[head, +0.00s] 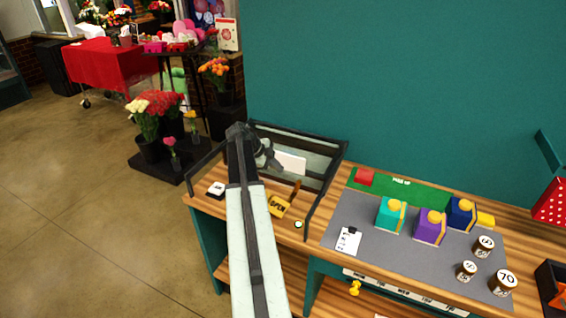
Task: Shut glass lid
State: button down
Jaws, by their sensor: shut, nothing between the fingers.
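A glass case with a dark frame (320,200) stands on the left end of the wooden counter. Its glass lid (318,143) shows as a dark-framed pane at the back of the case, by the teal wall; its exact tilt is hard to tell. My arm reaches up across the case from the bottom of the view. My gripper (268,158) is shut and empty, close in front of the pane; I cannot tell whether it touches. A yellow OPEN tag (279,205) and a white card (290,163) show at the case. My arm hides part of the case's left side.
Right of the case, a grey mat (375,225) holds teal, purple and navy boxes, several labelled jars and a clipboard. A green strip (400,185) lies behind them. Flower buckets (150,145) stand on the floor to the left. Open floor lies at the lower left.

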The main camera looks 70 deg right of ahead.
jog(key=p+v, duration=0.5)
jog(key=v, duration=0.4)
jog(key=shift+r+p, duration=0.25)
jog(key=shift+p, duration=0.15)
